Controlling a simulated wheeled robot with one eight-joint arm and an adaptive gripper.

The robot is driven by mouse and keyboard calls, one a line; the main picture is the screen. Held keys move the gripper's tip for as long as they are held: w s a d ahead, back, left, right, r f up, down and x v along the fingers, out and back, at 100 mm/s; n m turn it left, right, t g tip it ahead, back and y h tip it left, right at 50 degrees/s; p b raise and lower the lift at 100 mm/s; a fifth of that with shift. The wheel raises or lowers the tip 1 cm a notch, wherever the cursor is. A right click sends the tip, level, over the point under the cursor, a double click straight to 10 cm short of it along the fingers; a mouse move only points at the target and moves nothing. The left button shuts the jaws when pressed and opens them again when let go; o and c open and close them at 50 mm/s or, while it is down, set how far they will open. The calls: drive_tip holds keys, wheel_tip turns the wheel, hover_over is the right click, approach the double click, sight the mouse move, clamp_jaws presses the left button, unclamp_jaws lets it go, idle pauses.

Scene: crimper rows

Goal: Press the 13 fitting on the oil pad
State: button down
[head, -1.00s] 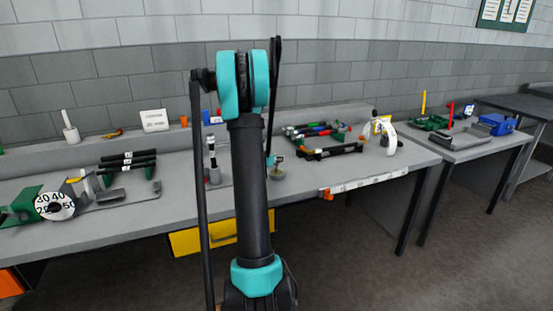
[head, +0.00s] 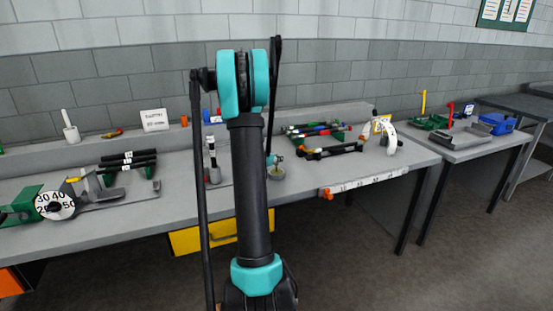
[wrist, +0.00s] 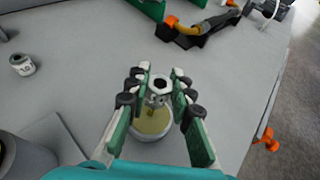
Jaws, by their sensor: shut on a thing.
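In the wrist view my gripper (wrist: 159,92) has its two green, black-knobbed fingers closed around a small metal fitting with a hexagonal, dark-holed top (wrist: 159,83). The fitting stands roughly upright between the fingertips. Right below it is the oil pad (wrist: 152,131), a round pale dish with a yellowish surface. I cannot tell whether the fitting's lower end touches the pad, and no number on it is readable. In the head view the oil pad (head: 276,172) stands on the bench just right of my arm, which hides most of the gripper.
A small white-and-grey cup (wrist: 22,64) stands left of the gripper. A black-and-orange crimper (wrist: 200,30) lies beyond the pad. In the head view a rack of coloured-handled tools (head: 320,132) is to the right, and a round numbered dial (head: 56,204) at far left.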

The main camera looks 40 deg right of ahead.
drive_tip(key=shift+r, duration=0.1)
drive_tip(key=shift+r, duration=3.4)
